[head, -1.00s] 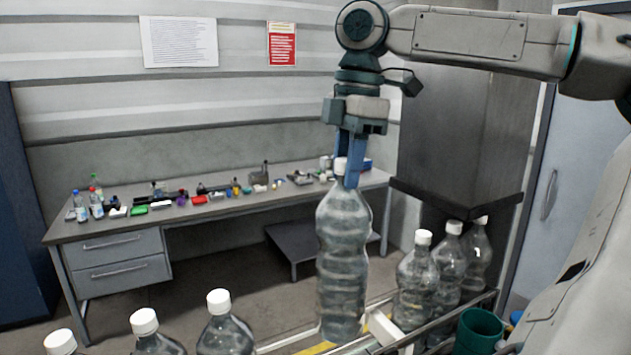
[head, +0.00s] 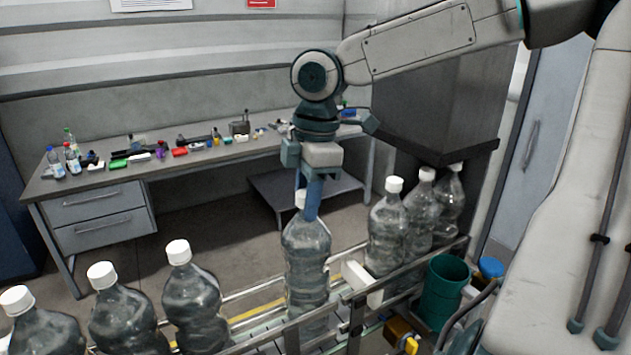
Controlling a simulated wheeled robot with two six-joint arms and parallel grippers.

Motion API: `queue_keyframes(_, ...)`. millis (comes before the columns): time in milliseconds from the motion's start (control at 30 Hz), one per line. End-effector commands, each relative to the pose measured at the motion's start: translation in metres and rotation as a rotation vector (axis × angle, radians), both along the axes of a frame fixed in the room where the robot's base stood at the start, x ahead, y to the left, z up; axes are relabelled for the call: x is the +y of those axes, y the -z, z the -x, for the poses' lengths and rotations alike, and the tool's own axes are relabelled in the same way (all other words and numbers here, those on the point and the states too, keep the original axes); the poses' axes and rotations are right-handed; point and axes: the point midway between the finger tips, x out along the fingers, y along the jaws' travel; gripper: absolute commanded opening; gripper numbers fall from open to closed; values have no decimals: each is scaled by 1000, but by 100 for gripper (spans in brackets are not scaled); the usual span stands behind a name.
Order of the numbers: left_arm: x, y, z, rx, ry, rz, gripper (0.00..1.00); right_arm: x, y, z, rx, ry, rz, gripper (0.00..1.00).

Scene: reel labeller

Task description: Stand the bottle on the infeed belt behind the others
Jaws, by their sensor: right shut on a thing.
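My right gripper (head: 309,198) is shut on the neck of a clear bottle (head: 307,262) with a white cap, just below the cap. The bottle is upright, over or on the infeed belt (head: 265,338), between the rails; its base is partly hidden by the front rail, so I cannot tell whether it touches the belt. Several other capped bottles stand in line to the left, the nearest of them (head: 193,305) apart from the held one. More bottles (head: 388,235) stand to the right, past a white block (head: 361,284). My left gripper is not in view.
A metal rail (head: 400,275) runs along the front of the belt. A green cup (head: 442,290) and a blue-lidded item (head: 490,267) are at the right. A dark cabinet (head: 435,105) stands behind the right bottles. A cluttered workbench (head: 100,190) is at the back.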

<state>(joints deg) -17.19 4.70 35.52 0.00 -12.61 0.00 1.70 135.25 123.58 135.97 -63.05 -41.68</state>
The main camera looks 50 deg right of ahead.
Motion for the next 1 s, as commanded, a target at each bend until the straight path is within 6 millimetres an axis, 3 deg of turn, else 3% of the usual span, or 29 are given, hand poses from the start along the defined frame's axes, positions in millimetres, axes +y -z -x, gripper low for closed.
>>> queue_keyframes(233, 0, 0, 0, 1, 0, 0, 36, 7, 22, -9, -2, -10, 2, 0)
queue_keyframes(633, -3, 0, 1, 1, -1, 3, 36, 8, 25, -10, -3, -11, 1, 0)
queue_keyframes(667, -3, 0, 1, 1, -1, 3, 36, 8, 27, -9, 0, -12, 0, 30)
queue_keyframes(767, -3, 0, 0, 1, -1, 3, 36, 8, 27, -9, 0, -12, 0, 49)
queue_keyframes(1000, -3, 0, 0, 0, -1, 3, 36, 8, 27, -9, 0, -12, 0, 50)
